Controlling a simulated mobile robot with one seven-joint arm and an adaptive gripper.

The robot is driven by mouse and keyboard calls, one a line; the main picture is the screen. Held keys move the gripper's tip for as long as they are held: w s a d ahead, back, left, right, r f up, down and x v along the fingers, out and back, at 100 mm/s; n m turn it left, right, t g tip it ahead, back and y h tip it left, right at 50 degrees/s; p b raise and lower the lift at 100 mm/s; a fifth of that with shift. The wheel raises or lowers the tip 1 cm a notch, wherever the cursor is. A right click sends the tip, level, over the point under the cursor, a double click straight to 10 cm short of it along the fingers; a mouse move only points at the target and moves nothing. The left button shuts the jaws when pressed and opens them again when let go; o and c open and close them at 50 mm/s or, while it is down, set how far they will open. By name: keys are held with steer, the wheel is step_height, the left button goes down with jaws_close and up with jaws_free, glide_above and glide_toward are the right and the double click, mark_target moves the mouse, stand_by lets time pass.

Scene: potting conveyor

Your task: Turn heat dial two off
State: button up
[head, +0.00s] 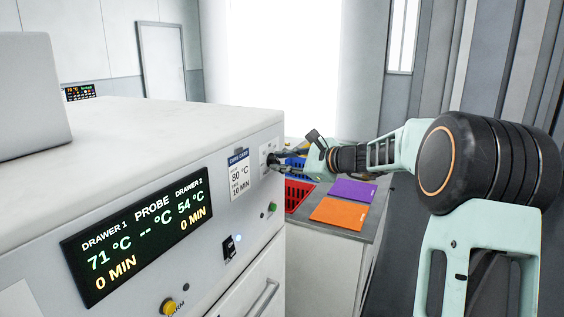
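A small dark dial (272,159) sits on a pale plate near the right end of the white cabinet's front; its label is too small to read, so I cannot tell for sure that it is heat dial two. My gripper (283,157) is at this dial, reaching in from the right with its fingers pointing left. The fingertips overlap the dial in the head view, so whether they touch or grip it is unclear. The display (139,236) reads drawer 1 at 71 °C, probe blank, drawer 2 at 54 °C, both at 0 MIN.
A card (239,177) reading 80 °C, 10 MIN is left of the dial. Below are a green button (271,207), a black switch (229,248), a yellow button (168,306) and a drawer handle (264,298). A counter behind holds purple (352,190) and orange (340,213) boards and a red basket (297,193).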

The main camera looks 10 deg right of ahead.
jaws_close()
steer(key=shift+f+b, duration=0.25)
steer(key=shift+b, duration=0.8)
steer(key=n+t+b, duration=0.1)
steer(key=n+b, duration=0.1)
steer(key=b, duration=0.6)
steer(key=n+t+b, duration=0.1)
steer(key=n+b, duration=0.1)
steer(key=b, duration=0.6)
steer(key=n+t+b, duration=0.1)
steer(key=n+b, duration=0.2)
steer(key=b, duration=0.5)
steer(key=shift+f+t, duration=0.25)
steer(key=shift+t, duration=0.05)
steer(key=shift+s+r+b, duration=0.1)
steer(key=shift+r+b, duration=0.1)
steer(key=shift+b, duration=0.4)
steer(key=shift+n, duration=0.3)
steer(key=shift+o, duration=1.8)
jaws_free()
